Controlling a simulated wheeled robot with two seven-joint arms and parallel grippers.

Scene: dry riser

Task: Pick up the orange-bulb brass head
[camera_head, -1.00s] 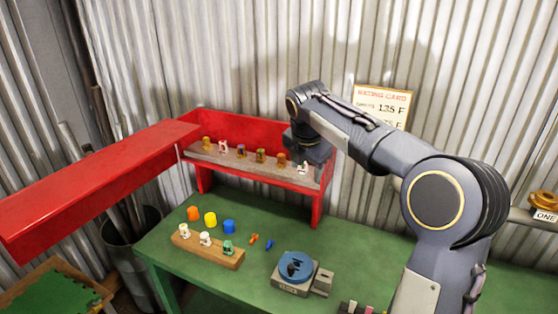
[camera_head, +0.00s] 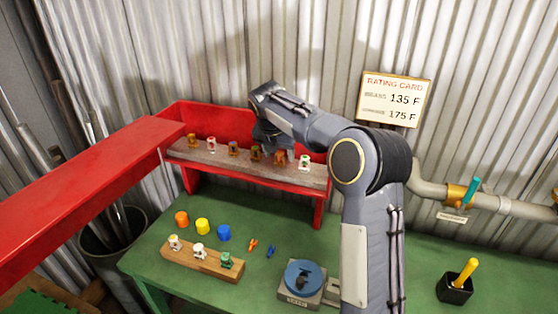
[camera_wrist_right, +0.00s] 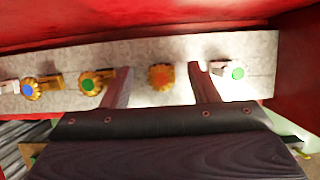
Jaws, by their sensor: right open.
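The orange-bulb brass head (camera_wrist_right: 161,77) stands on the pale shelf board (camera_wrist_right: 140,52), between the fingers of my right gripper (camera_wrist_right: 158,70). The gripper is open, with one finger on each side of the head and a visible gap to both. In the head view the right gripper (camera_head: 270,146) is over the right part of the red riser (camera_head: 318,207), partly hiding the heads. A brass head (camera_head: 280,158) shows just beside it. My left gripper is not in view.
A green-bulb brass head (camera_wrist_right: 90,84) and a blue-bulb one (camera_wrist_right: 31,90) stand left; a white green-bulb head (camera_wrist_right: 236,73) is close right of the fingers. A red panel (camera_head: 80,190) juts out left. The green bench (camera_head: 270,205) holds a wooden block (camera_head: 190,258) and coloured caps.

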